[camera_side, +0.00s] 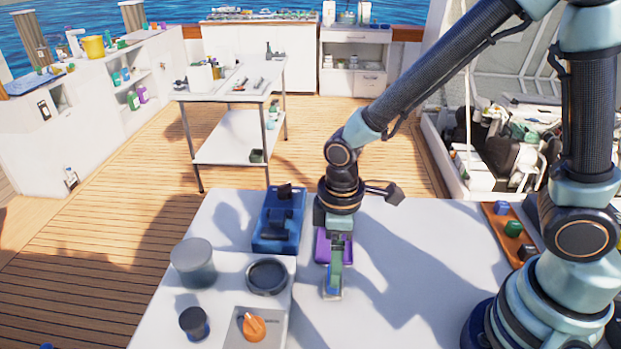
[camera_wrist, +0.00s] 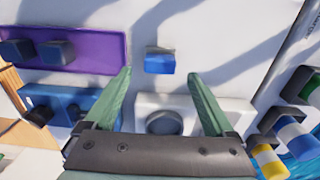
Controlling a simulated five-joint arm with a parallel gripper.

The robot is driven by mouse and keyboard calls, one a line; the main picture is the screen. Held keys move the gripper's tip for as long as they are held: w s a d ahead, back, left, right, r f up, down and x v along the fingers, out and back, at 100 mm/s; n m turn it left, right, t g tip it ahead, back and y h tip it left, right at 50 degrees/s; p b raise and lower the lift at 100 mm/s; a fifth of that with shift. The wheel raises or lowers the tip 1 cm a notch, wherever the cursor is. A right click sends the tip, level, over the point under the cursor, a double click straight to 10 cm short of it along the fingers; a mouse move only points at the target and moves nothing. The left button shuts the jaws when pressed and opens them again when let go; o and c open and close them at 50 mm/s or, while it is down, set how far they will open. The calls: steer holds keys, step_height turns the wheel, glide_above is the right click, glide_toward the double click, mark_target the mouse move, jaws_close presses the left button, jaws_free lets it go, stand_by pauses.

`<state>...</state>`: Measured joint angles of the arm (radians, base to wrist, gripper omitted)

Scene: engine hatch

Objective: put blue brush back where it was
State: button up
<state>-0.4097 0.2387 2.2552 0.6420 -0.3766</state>
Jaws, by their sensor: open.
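A small blue block (camera_wrist: 160,60), which I take for the blue brush, lies on the white tabletop in the wrist view. It is ahead of and between the green fingers of my gripper (camera_wrist: 158,95), which are spread apart with nothing held. In the side view my gripper (camera_side: 334,284) points down over the table, in front of the purple tray (camera_side: 321,247). A blue patch near the fingertips there is partly hidden by them. The purple tray also shows at upper left in the wrist view (camera_wrist: 95,50), with two dark blue-grey blocks on it.
A blue tray (camera_side: 265,244) with dark items stands left of the purple one. A white unit with a round dark ring (camera_side: 267,277) and an orange knob (camera_side: 252,325) is front left, beside a grey canister (camera_side: 194,262). An orange-brown rack (camera_side: 497,226) holds blocks at right. The table's middle right is clear.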

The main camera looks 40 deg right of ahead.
steer(key=d+r+m+t, duration=0.2)
steer(key=d+r+m, duration=0.2)
steer(key=r, duration=0.5)
steer(key=s+d+r+m+t, duration=0.1)
steer(key=d+r+m+t, duration=0.2)
steer(key=d+r, duration=0.6)
steer(key=shift+s+m+t, duration=0.25)
steer(key=shift+m+t, duration=0.05)
steer(key=shift+m, duration=0.7)
steer(key=shift+r, duration=0.1)
